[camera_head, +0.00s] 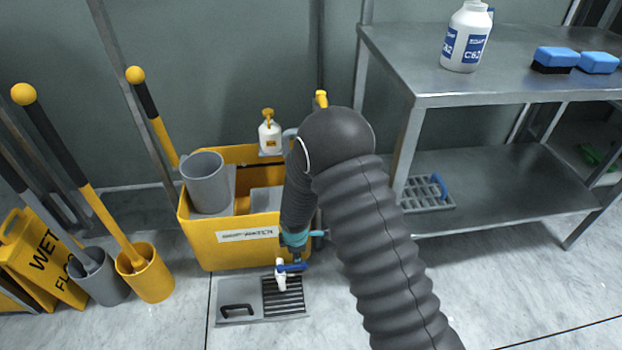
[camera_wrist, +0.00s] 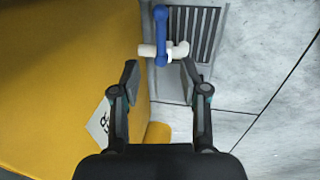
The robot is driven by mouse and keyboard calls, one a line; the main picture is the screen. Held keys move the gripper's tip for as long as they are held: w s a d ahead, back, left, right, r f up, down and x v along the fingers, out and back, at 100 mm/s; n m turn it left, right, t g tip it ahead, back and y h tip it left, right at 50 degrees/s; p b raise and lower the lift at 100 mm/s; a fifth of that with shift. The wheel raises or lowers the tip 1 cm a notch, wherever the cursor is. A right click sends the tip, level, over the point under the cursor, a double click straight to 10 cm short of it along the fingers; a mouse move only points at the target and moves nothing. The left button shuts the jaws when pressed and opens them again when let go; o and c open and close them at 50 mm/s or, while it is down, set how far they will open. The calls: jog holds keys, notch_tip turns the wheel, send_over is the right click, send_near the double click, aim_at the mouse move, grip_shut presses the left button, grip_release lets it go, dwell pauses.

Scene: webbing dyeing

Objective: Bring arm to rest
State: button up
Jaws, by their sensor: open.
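My gripper (camera_wrist: 160,80) points down in front of the yellow cart, with its two fingers apart and nothing between them. In the head view my gripper (camera_head: 292,240) is partly hidden by the sleeved arm, which reaches forward from the lower right and bends down. A white valve with a blue lever handle (camera_wrist: 162,35) shows just beyond the fingertips. It also shows in the head view (camera_head: 282,273), over the floor drain grate. I cannot tell whether the fingertips touch it.
The yellow cart (camera_head: 205,248) holds a grey bucket (camera_head: 205,180) and a white pump bottle (camera_head: 269,135). A steel shelf table (camera_head: 540,85) stands right, with a white jug (camera_head: 466,40) and blue brushes (camera_head: 556,58). Mop holders (camera_head: 148,275) and a yellow sign (camera_head: 42,260) stand left.

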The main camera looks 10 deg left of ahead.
jog(key=s+d+r+m+g+h, duration=0.1)
jog(key=s+d+m+g+h, duration=0.1)
jog(key=s+d+m, duration=0.35)
jog(key=s+d+r+m+t, duration=0.1)
jog(key=s+d+r+m, duration=0.4)
jog(key=r, duration=0.9)
jog(key=s+d+r+m+t+y, duration=0.1)
jog(key=s+d+r+m, duration=0.4)
jog(key=d+r, duration=0.6)
jog(key=s+d+r+m+t, duration=0.3)
jog(key=s+d+r+m, duration=0.3)
jog(key=r, duration=1.1)
jog(key=shift+s+d, duration=0.95)
jog(key=shift+s, duration=0.15)
jog(key=shift+r, duration=0.1)
